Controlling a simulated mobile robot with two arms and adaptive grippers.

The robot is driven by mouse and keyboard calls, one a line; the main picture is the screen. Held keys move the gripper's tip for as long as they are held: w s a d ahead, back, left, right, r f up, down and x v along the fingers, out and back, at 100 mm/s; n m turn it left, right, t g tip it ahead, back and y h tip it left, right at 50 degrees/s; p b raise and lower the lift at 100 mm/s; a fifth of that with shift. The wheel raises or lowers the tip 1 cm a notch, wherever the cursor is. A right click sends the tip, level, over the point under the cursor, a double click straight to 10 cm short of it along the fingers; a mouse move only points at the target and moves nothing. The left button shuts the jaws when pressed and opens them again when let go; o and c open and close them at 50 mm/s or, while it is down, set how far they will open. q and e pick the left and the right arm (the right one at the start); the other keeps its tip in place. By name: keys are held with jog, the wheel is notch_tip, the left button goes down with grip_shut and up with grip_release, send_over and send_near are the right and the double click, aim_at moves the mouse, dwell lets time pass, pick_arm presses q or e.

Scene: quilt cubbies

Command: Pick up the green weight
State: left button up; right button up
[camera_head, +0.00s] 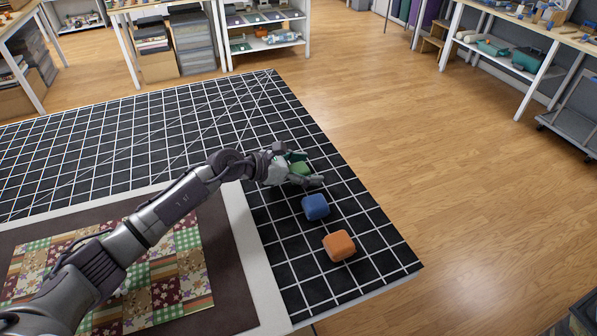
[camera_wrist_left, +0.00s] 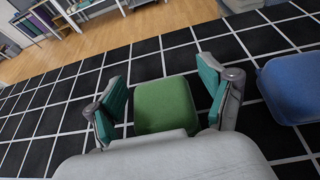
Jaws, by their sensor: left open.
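The green weight (camera_wrist_left: 165,104) is a rounded block on the black gridded mat. In the left wrist view it sits between the two teal-padded fingers of my left gripper (camera_wrist_left: 163,100), with a gap showing on either side. My left gripper is open. In the head view the gripper (camera_head: 304,168) is around the green weight (camera_head: 300,169), which is partly hidden by the fingers. My right gripper is not in view.
A blue weight (camera_head: 315,207) and an orange weight (camera_head: 339,246) sit on the gridded mat (camera_head: 285,240), nearer the front. The blue weight (camera_wrist_left: 292,88) is close to the gripper's right finger in the wrist view. A patchwork quilt (camera_head: 165,275) lies left.

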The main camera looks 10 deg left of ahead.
pick_arm(q)
jog(key=c, duration=1.3)
jog(key=shift+c, duration=1)
jog(key=shift+r, duration=0.1)
